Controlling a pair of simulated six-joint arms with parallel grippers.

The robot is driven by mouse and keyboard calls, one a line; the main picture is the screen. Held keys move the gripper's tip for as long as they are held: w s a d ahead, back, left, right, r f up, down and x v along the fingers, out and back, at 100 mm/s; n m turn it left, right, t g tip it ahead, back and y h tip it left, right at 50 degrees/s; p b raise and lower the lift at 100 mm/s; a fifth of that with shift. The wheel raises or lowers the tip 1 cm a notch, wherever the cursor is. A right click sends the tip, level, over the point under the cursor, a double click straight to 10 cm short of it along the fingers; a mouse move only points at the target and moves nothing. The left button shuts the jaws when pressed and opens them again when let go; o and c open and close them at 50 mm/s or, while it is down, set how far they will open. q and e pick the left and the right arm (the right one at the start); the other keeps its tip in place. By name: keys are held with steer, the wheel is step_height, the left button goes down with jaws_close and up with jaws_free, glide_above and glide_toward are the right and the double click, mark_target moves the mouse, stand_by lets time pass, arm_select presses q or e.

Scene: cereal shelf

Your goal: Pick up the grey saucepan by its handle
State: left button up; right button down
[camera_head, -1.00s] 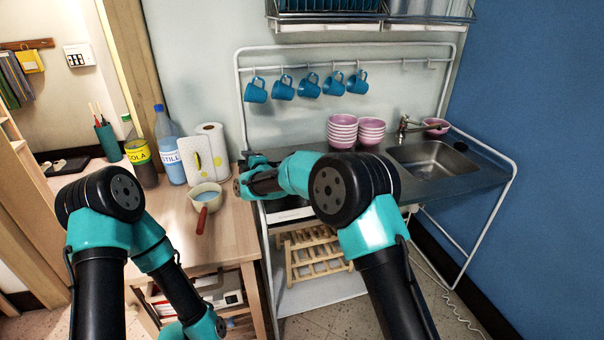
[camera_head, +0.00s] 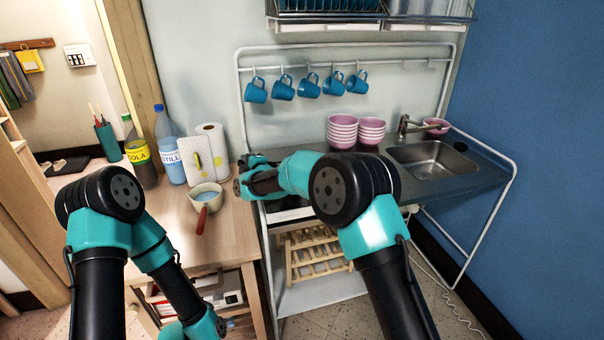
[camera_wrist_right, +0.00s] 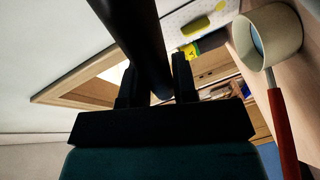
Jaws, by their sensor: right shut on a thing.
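My right gripper (camera_wrist_right: 157,82) is shut around a dark, round bar-like handle (camera_wrist_right: 140,35) that runs up out of the top of the right wrist view. I take it for the grey saucepan's handle; the pan's body is outside that view. In the head view my right gripper (camera_head: 259,160) is small, at the left end of the metal counter, and my own wrist and forearm cover the area in front of it. I cannot make out the grey saucepan there. My left arm hangs low at the left, and its gripper does not show.
A cream pan (camera_head: 206,190) with a red handle stands on the wooden table (camera_head: 232,235), close left of my right wrist. Bottles and a paper roll (camera_head: 211,145) stand behind it. Blue mugs (camera_head: 309,85) hang above the counter; pink bowls (camera_head: 343,130) stand right, near the sink (camera_head: 432,160).

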steer(key=shift+r, duration=0.4)
stand_by(0.5)
steer(key=shift+r, duration=1.3)
steer(key=shift+s+r, duration=0.1)
steer(key=shift+r, duration=0.15)
steer(key=s+d+r, duration=0.1)
steer(key=s+d, duration=0.2)
steer(key=s, duration=1.2)
steer(key=shift+s+d, duration=0.15)
steer(key=shift+r, duration=0.1)
steer(key=shift+d, duration=0.1)
